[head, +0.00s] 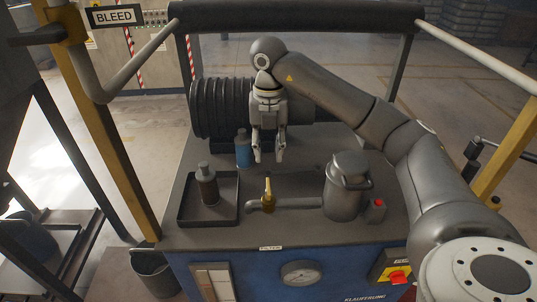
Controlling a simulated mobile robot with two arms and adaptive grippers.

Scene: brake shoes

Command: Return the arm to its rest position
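My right arm reaches in from the right, arching over the bench. My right gripper (268,154) points down above the middle of the bench, behind the yellow-handled valve. Its two fingers are apart with nothing visible between them, so it is open. A blue bottle (243,150) stands just left of the gripper. My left gripper is not in view.
The bench (300,228) carries a black tray (229,217) holding a dark bottle (207,187), a valve with a yellow handle (267,189), and a grey canister (346,190). A ribbed black cylinder (221,107) lies behind. Yellow posts (117,160) and rails flank the bench.

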